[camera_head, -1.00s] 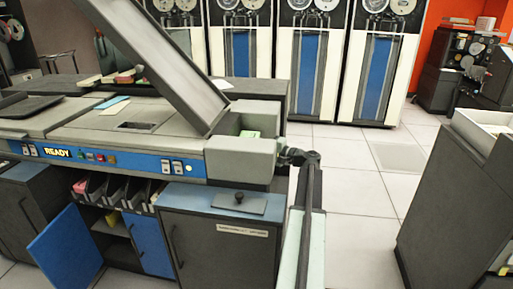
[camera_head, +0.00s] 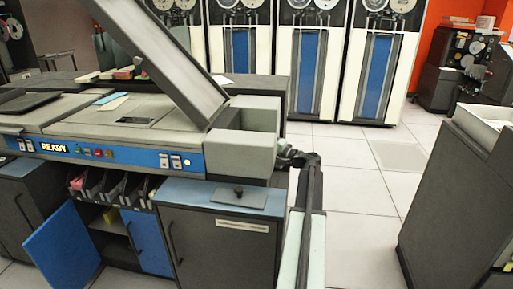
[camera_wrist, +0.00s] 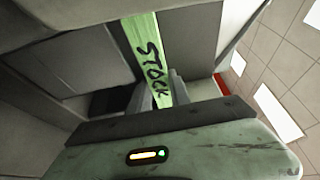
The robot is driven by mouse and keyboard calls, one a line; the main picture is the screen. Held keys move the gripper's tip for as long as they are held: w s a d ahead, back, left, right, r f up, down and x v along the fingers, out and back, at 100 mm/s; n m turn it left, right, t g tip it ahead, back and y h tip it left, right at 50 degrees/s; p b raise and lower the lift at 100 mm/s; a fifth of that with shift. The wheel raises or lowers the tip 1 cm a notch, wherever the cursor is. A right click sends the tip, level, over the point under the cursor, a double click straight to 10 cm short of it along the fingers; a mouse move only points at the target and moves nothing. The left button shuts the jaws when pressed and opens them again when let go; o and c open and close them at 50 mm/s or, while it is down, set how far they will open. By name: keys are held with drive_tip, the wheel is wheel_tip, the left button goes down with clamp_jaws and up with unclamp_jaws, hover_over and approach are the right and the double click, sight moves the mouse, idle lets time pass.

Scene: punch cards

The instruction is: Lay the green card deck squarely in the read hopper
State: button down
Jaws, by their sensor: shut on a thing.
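The green card deck (camera_wrist: 150,50), marked STOCK in black, shows in the wrist view as a narrow band between grey walls. My gripper (camera_wrist: 163,92) is shut on its near end. In the head view, the read hopper is the light grey box (camera_head: 240,153) at the right end of the blue-fronted machine. My dark wrist (camera_head: 298,158) is at the hopper's right side. The deck and my fingers are hidden there behind the hopper walls. I cannot tell whether the deck touches the hopper floor.
A raised grey lid (camera_head: 165,60) slants up just left of the hopper. A dark plate with a knob (camera_head: 238,196) lies on the blue ledge below. A grey cabinet (camera_head: 460,200) stands at the right. The floor between is clear.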

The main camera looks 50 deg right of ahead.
drive_tip(key=shift+f, duration=0.1)
wheel_tip(320, 180, down, 8)
drive_tip(key=b, duration=0.8)
idle(0.3)
drive_tip(key=c, duration=1.1)
unclamp_jaws()
drive_tip(key=s, duration=0.2)
drive_tip(key=s+d, duration=0.1)
drive_tip(key=s, duration=0.4)
drive_tip(key=shift+s+d, duration=0.15)
drive_tip(key=shift+s, duration=0.25)
